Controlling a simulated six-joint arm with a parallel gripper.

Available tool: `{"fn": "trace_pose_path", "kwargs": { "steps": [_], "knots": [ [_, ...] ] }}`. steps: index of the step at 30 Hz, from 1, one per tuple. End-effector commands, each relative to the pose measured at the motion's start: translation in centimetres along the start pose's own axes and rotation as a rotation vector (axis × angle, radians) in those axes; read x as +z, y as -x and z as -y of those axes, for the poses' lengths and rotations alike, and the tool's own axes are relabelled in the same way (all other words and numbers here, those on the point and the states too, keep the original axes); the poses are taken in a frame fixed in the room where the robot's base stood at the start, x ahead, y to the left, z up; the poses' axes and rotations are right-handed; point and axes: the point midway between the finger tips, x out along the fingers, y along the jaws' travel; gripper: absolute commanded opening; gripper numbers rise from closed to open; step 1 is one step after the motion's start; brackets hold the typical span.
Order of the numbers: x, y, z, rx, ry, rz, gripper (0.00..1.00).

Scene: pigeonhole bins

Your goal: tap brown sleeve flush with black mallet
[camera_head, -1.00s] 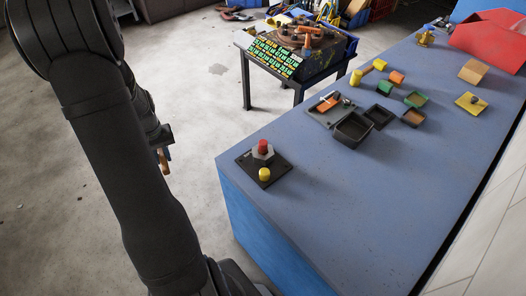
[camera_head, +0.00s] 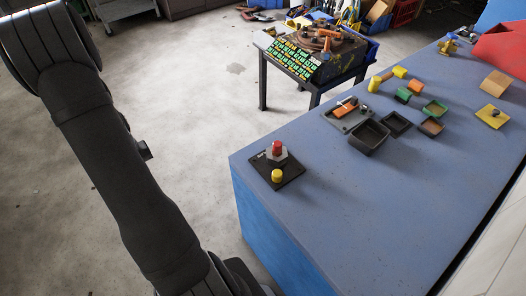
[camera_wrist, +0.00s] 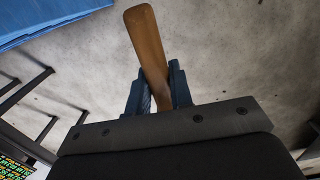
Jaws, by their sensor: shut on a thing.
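In the wrist view my gripper (camera_wrist: 157,78) is shut on a brown wooden handle (camera_wrist: 147,38), which sticks out past the fingertips over the floor. It looks like a mallet handle, but no black mallet head shows. In the head view the gripper and handle are hidden behind my arm. I cannot pick out a brown sleeve for certain. A grey plate (camera_head: 337,121) on the bench carries an orange-brown piece (camera_head: 346,108).
The blue bench (camera_head: 375,205) has wide bare room at its front. A red bin (camera_head: 503,52) is at the far right. A small cluttered table (camera_head: 317,62) stands beyond the bench.

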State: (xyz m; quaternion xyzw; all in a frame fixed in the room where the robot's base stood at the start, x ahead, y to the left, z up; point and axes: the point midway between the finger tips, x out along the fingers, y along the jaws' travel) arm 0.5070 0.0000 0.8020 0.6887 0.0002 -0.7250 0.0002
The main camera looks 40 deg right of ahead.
Motion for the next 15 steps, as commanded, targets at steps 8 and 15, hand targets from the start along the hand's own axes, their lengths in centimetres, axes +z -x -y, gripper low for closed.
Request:
{"fn": "trace_pose_path", "kwargs": {
  "steps": [8,15],
  "knots": [
    [0.0,0.1,-0.2,0.0,-0.005,-0.001,0.0],
    [0.6,2.4,-5.0,-0.005,-0.114,-0.005,0.0]
  ]
}}
